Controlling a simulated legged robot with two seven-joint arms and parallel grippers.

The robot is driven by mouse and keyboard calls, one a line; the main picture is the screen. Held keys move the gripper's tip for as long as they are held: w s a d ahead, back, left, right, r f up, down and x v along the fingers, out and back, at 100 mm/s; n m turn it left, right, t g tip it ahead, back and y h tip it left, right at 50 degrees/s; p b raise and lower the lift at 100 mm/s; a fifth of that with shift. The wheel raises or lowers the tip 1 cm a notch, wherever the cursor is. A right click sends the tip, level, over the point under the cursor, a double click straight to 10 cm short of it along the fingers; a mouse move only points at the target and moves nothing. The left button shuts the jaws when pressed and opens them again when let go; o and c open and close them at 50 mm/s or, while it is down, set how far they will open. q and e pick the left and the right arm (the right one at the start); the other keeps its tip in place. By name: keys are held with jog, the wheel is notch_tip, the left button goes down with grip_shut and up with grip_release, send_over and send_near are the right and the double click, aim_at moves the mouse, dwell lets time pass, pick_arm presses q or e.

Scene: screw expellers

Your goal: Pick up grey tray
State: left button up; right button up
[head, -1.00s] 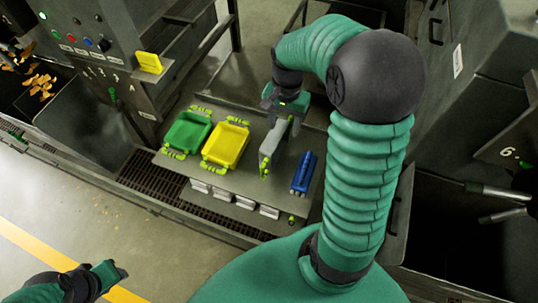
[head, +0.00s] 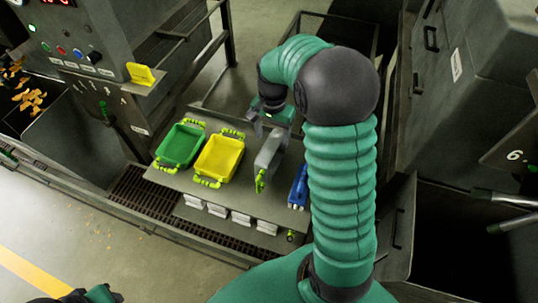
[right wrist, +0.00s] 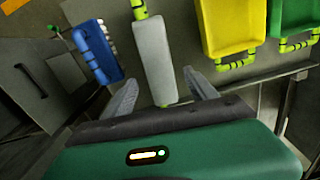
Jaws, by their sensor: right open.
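The grey tray (head: 268,154) is a narrow tray with yellow-green handles on the table, right of the yellow tray (head: 219,157). It also shows in the right wrist view (right wrist: 153,58), upright in the picture. My right gripper (head: 272,130) is open above the tray's far end. In the right wrist view its two fingers (right wrist: 160,80) stand apart, one on each side of the tray's near part, and it holds nothing. I cannot tell how high the fingertips are above the tray. My left gripper (head: 96,294) only just shows at the bottom left edge, cut off.
A green tray (head: 180,146) stands left of the yellow one. A blue object (head: 298,187) lies close on the right of the grey tray, partly behind my right arm. Several white blocks (head: 240,218) line the table's front. A machine with buttons stands at the left.

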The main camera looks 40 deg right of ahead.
aim_at(272, 143)
notch_tip(272, 143, down, 4)
jog(key=shift+w+f+p, duration=0.1)
jog(key=shift+p, duration=0.3)
grip_shut()
